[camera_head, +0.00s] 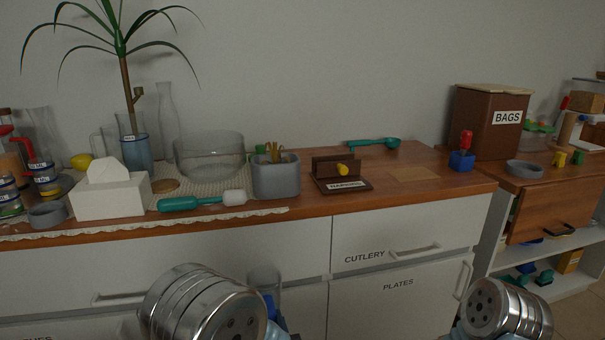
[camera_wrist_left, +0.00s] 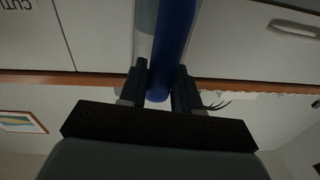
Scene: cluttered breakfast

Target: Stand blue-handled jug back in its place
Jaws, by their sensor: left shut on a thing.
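The blue-handled jug shows in the head view as a clear glass body (camera_head: 264,282), partly hidden behind my left arm. It is in front of the cabinet doors, below the counter top's level in the picture. Its blue handle (camera_wrist_left: 174,45) runs between the fingers of my left gripper (camera_wrist_left: 158,88) in the left wrist view. The fingers are shut on the handle. In the head view my left gripper is mostly hidden by my own arm. My right arm shows at the lower right, but its gripper is out of sight.
A bare tan square (camera_head: 415,174) lies on the wooden counter, right of the napkin holder (camera_head: 342,184). A green ladle (camera_head: 374,143) lies behind. A grey utensil pot (camera_head: 276,180), a glass bowl (camera_head: 209,158) and a tissue box (camera_head: 109,198) crowd the left side.

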